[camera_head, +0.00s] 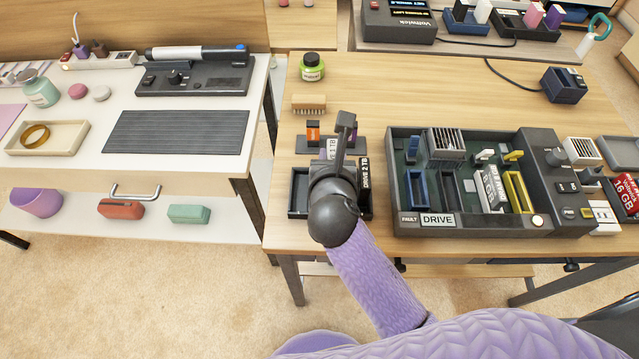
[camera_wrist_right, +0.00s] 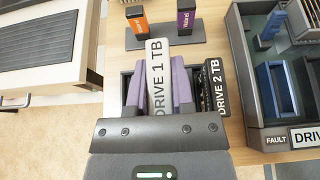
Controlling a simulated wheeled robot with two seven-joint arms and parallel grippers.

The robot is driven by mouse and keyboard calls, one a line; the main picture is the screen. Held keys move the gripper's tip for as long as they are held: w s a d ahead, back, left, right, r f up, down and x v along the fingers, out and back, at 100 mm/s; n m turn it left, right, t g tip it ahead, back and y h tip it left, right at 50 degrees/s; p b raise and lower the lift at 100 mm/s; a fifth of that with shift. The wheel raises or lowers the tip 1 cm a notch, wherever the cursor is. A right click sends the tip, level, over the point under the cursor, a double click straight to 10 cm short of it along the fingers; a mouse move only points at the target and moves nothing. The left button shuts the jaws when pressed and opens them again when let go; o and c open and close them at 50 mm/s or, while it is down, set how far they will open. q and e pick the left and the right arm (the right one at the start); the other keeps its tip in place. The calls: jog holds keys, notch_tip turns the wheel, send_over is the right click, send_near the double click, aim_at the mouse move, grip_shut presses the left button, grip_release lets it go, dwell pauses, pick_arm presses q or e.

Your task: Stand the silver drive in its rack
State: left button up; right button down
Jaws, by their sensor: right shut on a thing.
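The silver drive (camera_wrist_right: 158,75), labelled DRIVE 1 TB, is between the two purple fingers of my right gripper (camera_wrist_right: 159,92), which is shut on it. In the head view, part of the drive (camera_head: 333,151) shows beyond my right gripper (camera_head: 345,140). A dark open tray (camera_head: 297,193), possibly the rack, lies under my wrist. A black drive (camera_wrist_right: 213,88), labelled DRIVE 2 TB, stands at its right side. I cannot tell whether the silver drive touches the tray floor. My left gripper is not in view.
A small stand (camera_wrist_right: 163,38) with an orange and a purple item is just beyond the tray. A large dark device (camera_head: 460,226) labelled DRIVE, with several slots, stands to the right. A brush (camera_head: 309,104) and a green jar (camera_head: 312,68) are farther back.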

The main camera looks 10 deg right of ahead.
notch_tip(320, 180, down, 5)
jog(key=b, duration=0.2)
jog(key=shift+b, duration=0.4)
jog(key=shift+f, duration=0.1)
jog(key=shift+r, duration=0.2)
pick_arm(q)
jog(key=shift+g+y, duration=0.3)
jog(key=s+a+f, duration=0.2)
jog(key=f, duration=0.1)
pick_arm(e)
jog(key=shift+f, duration=0.15)
jog(key=shift+c, duration=2.4)
grip_release()
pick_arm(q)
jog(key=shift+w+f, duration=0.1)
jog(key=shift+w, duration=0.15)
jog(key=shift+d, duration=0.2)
